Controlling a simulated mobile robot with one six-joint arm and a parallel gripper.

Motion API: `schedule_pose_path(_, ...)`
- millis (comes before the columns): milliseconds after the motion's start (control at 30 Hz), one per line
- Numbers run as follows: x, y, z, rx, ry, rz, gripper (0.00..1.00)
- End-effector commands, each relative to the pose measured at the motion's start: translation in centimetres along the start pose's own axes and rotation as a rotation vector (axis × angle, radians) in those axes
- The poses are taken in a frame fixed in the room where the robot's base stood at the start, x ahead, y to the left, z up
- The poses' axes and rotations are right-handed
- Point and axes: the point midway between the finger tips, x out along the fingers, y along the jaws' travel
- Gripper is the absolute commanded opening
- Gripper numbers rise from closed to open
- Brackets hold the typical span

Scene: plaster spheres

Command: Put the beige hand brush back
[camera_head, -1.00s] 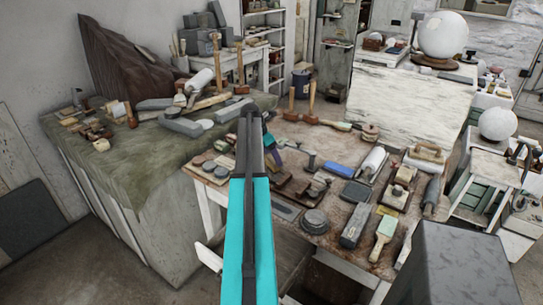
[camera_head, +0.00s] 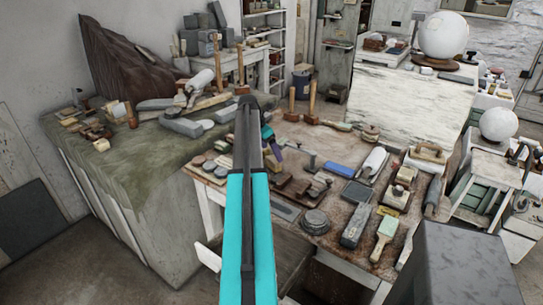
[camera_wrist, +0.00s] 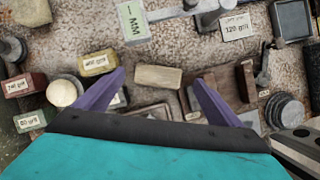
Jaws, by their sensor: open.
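My gripper (camera_wrist: 159,78) is open, with its two purple fingers apart. In the wrist view a small beige block-shaped piece (camera_wrist: 157,76) lies on the worktable between and beyond the fingertips. It may be the beige hand brush, but its bristles do not show. In the head view my gripper (camera_head: 272,142) is over the back left part of the worktable (camera_head: 335,143), partly hidden behind my arm. A brush with a pale head and a greenish end (camera_head: 383,240) lies near the table's front right.
Labelled grit blocks (camera_wrist: 98,62), a stack of dark discs (camera_wrist: 285,110) and metal tools crowd the tabletop around my gripper. In the head view a green-draped bench (camera_head: 130,170) stands at left and a white slab (camera_head: 410,105) behind.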

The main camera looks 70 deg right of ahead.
Motion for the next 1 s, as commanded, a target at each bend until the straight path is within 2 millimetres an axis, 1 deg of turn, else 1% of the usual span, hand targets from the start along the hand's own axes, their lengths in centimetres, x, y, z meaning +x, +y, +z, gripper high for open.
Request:
schedule_pose_path(400, -5.8, 0.1, -0.1, -0.001, -0.001, 0.002, 0.89)
schedule_pose_path(600, -8.2, 0.1, 0.0, 0.000, -0.001, 0.001, 0.89)
schedule_pose_path(800, -9.3, 0.0, 0.0, 0.000, 0.000, 0.000, 0.89)
schedule_pose_path(1000, -9.4, 0.0, 0.0, 0.000, 0.000, -0.001, 0.89)
